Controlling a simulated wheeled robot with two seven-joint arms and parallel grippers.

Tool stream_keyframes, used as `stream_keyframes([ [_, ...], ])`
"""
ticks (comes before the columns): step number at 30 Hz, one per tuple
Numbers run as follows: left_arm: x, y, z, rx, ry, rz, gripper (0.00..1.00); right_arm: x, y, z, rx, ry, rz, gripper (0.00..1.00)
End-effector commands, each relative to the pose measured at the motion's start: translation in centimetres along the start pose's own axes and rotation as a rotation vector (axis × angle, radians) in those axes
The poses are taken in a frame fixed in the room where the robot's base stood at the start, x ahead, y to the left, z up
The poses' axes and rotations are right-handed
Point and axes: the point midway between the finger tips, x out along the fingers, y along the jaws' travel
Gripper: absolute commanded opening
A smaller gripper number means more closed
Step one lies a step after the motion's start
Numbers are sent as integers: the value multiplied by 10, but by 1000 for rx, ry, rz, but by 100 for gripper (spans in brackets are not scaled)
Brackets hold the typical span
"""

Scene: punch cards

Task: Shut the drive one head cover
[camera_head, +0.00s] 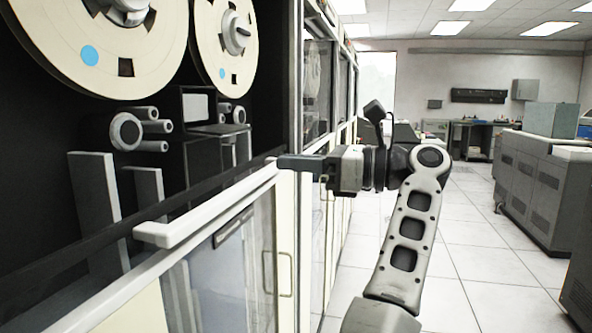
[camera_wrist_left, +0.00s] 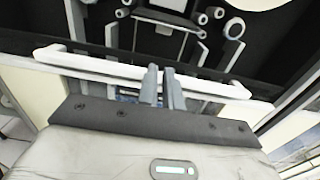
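The drive one head cover looks like the small dark hinged piece at the middle of the tape drive, below the reels. In the head view, one panel (camera_head: 197,106) with a light patch stands upright, and a flat dark flap (camera_head: 219,130) sticks out below it, so it looks open. My left gripper (camera_head: 283,162) is at the far end of the white rail, to the right of and below the cover, apart from it. In the left wrist view its two fingers (camera_wrist_left: 161,84) are close together with only a thin gap, over the rail, holding nothing visible. My right gripper is out of view.
A white rail (camera_head: 205,208) runs along the top of the drive's lower glass door (camera_head: 235,262). Two tape reels (camera_head: 100,75) (camera_head: 225,40) hang above, with rollers (camera_head: 127,131) beside the cover. More cabinets continue behind. The tiled aisle (camera_head: 475,255) on the right is clear.

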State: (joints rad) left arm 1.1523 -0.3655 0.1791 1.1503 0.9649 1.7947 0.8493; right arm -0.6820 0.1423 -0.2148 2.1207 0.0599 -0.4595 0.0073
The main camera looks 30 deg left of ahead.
Motion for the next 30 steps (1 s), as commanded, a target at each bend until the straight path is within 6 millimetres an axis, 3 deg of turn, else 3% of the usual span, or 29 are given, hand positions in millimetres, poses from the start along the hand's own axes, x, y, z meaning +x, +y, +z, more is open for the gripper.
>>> stream_keyframes([
  [30,90,1,0,-2,4,5,7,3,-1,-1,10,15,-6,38],
])
